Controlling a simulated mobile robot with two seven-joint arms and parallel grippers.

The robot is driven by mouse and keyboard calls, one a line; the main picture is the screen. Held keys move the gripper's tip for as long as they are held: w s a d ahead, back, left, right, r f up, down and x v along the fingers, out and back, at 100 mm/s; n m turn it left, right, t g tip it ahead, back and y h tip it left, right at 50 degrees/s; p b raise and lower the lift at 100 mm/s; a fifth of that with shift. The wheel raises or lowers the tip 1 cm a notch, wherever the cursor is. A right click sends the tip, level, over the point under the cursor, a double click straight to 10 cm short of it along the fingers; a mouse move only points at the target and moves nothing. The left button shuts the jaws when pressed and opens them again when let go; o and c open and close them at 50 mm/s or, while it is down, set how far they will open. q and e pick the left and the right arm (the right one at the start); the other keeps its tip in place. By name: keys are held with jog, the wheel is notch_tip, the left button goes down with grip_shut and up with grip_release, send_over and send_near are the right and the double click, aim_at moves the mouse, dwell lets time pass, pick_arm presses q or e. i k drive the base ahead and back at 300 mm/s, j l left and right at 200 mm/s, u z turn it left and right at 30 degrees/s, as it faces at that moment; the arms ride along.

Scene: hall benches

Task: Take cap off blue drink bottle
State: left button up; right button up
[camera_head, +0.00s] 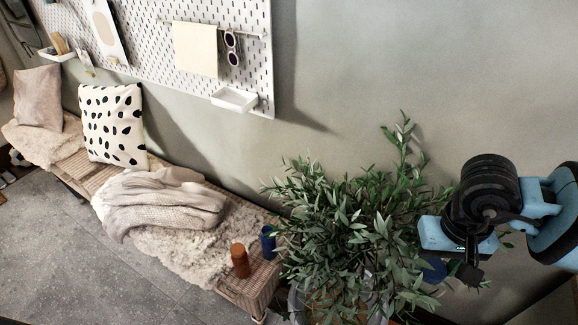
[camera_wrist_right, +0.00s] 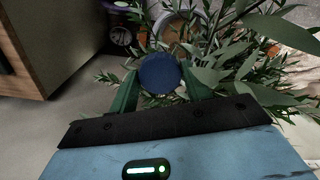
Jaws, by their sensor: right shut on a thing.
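A blue drink bottle (camera_head: 267,242) stands upright at the near end of the bench, partly behind leaves. Its top is too small to tell whether it is open. My right gripper (camera_head: 435,260) is far to the right of it, above the floor beside the plant. In the right wrist view the gripper (camera_wrist_right: 160,82) is shut on a round dark-blue cap (camera_wrist_right: 160,74), between its two green fingers. In the head view the blue cap (camera_head: 433,272) shows just under the gripper, partly hidden by leaves. My left gripper is not in view.
An orange bottle (camera_head: 240,261) stands next to the blue bottle. A large leafy plant (camera_head: 345,230) fills the space between bench and right gripper. The woven bench (camera_head: 245,290) holds a fleece, a blanket (camera_head: 165,200) and cushions. A wooden cabinet (camera_wrist_right: 50,40) shows in the wrist view.

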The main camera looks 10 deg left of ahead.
aim_at(267, 246)
jog(key=i+j+u, duration=0.1)
jog(key=j, duration=0.35)
jog(key=i+j, duration=0.2)
jog(key=j, duration=0.2)
jog(key=i+j+u, duration=0.15)
jog(key=j, duration=0.3)
jog(key=i+j+u, duration=0.1)
jog(key=j, duration=0.3)
jog(key=i+j+u, duration=0.1)
jog(key=i+j, duration=0.45)
jog(key=j, duration=0.2)
jog(key=k+u, duration=0.05)
